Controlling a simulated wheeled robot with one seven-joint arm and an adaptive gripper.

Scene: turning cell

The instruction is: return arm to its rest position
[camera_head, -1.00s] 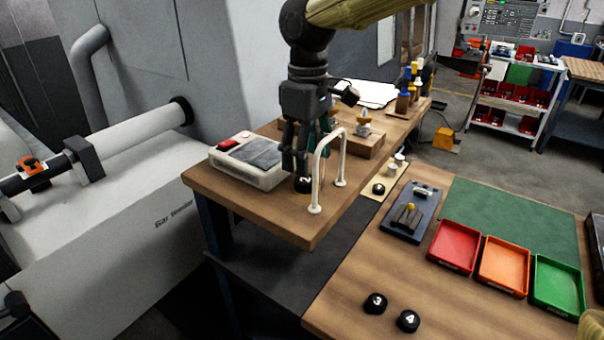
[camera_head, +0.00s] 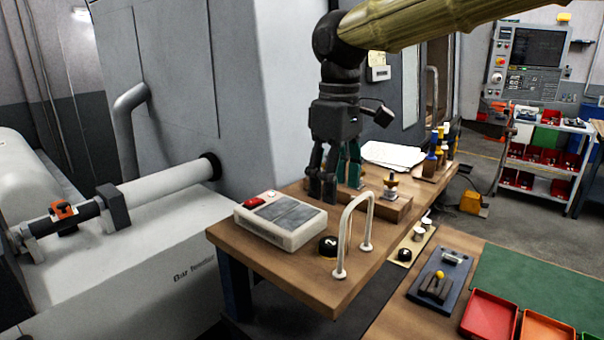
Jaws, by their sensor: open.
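My gripper (camera_head: 322,193) hangs fingers down above the far wooden bench, behind the white box with a red button and grey panels. Its fingers are apart and nothing shows between them. My arm (camera_head: 430,20) reaches in from the top right.
A white handle-shaped bar (camera_head: 345,232) stands close to the right of the knob. A wooden block with a brass-topped part (camera_head: 390,186) lies behind it. A machine with a long bar (camera_head: 160,185) is at left. Red (camera_head: 489,315) and orange trays lie at lower right.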

